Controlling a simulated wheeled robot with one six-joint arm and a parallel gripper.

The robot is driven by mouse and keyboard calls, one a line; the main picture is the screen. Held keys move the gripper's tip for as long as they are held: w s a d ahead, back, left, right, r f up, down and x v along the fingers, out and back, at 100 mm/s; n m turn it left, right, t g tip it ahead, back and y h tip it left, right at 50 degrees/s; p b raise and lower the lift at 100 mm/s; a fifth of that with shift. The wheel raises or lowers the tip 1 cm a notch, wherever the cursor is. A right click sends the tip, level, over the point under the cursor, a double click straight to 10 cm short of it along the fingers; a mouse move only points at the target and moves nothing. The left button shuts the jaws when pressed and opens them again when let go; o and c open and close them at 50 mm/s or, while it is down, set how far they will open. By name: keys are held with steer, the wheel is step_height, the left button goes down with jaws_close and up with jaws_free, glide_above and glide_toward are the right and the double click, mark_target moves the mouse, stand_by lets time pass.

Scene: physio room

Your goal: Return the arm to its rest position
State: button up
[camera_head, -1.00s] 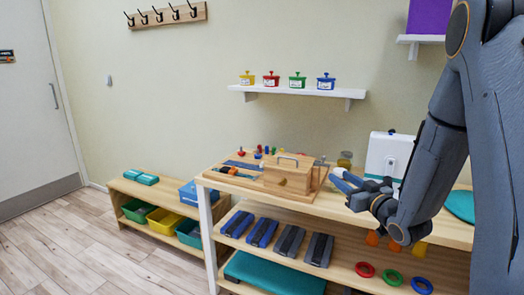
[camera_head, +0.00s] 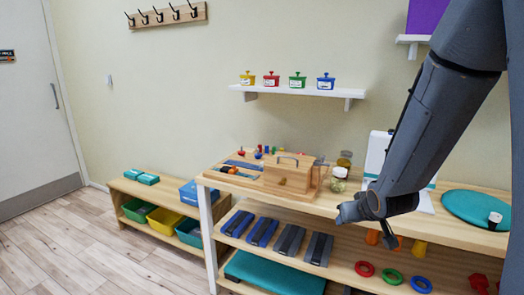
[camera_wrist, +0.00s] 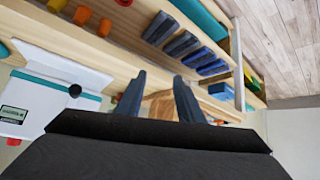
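My arm (camera_head: 440,120) comes in from the right of the head view, its forearm slanting down to the left. My gripper (camera_head: 342,211) is over the front edge of the wooden table (camera_head: 450,228), in front of a glass jar (camera_head: 339,180). In the wrist view my gripper (camera_wrist: 158,85) has its two dark fingers spread apart with nothing held between them. The wooden box (camera_wrist: 222,108) lies beyond them there. My forearm hides part of the white device (camera_head: 375,155).
A wooden activity board with a handled box (camera_head: 287,176) stands left of my gripper. A teal round pad (camera_head: 475,208) with a small white-and-black item lies at right. Shelves below hold weights (camera_head: 262,231) and rings (camera_head: 392,277). Floor (camera_head: 80,250) at left is clear.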

steer(key=s+a+g, duration=0.3)
steer(key=s+g, duration=0.1)
steer(key=s, duration=0.8)
steer(key=s+a+m+g, duration=0.1)
steer(key=s+a+g, duration=0.2)
steer(key=s, duration=0.9)
steer(key=shift+s+a+f+g, duration=0.15)
steer(key=shift+f+g, duration=0.15)
steer(key=shift+g, duration=0.6)
